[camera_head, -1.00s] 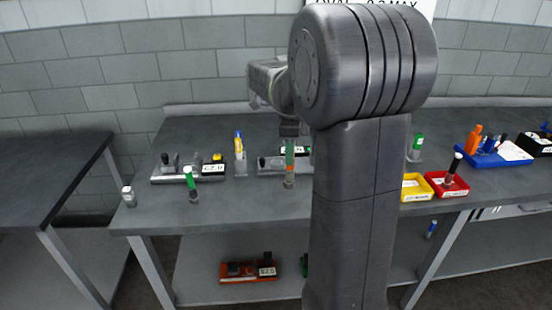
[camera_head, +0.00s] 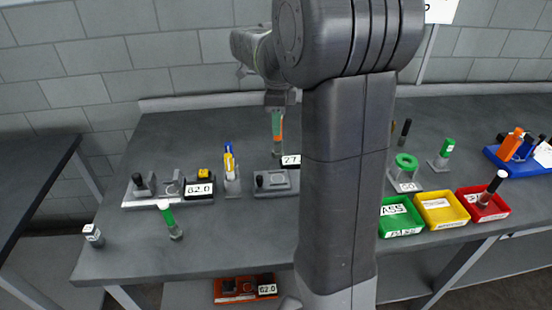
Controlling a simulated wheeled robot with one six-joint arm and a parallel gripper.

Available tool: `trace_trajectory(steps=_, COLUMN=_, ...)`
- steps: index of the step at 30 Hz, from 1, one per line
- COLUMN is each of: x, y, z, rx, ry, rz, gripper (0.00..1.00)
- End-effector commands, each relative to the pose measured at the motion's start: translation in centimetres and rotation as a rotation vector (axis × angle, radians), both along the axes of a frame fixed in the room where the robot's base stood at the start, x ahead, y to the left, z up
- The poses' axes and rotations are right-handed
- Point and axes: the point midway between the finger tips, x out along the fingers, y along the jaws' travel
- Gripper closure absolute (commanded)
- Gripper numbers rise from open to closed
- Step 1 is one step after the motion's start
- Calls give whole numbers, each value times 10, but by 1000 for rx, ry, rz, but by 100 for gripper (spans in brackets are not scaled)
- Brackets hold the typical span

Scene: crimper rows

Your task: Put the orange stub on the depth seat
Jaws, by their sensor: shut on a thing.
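My gripper (camera_head: 277,105) points down over the back middle of the table, left of my arm's thick column. It is shut on a slim upright piece with green and orange on it and a grey lower end, which I take as the orange stub (camera_head: 279,132). The stub's lower end shows just above and behind the "27" label in the picture; whether it touches anything is unclear. I cannot tell surely which thing is the depth seat. A small grey stand (camera_head: 232,188) holding a yellow and blue piece is to the left.
A green-and-white stub (camera_head: 167,215) stands in front. Green (camera_head: 400,230), yellow (camera_head: 440,221) and red (camera_head: 483,213) bins line the front right. My column hides the table's middle.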

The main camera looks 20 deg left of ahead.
Motion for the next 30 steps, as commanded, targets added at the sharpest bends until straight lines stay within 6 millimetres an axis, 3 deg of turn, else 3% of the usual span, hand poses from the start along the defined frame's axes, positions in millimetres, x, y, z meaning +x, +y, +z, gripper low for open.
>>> trace_trajectory(steps=6, x=0, y=0, z=-39, rx=-2, ry=2, rz=0, gripper=100)
trace_trajectory(steps=16, x=-1, y=-1, z=-77, rx=-3, ry=2, rz=0, gripper=100)
trace_trajectory(steps=29, x=0, y=0, z=-87, rx=0, ry=0, rz=0, gripper=100)
trace_trajectory(steps=30, x=0, y=0, z=-88, rx=0, ry=0, rz=0, gripper=78)
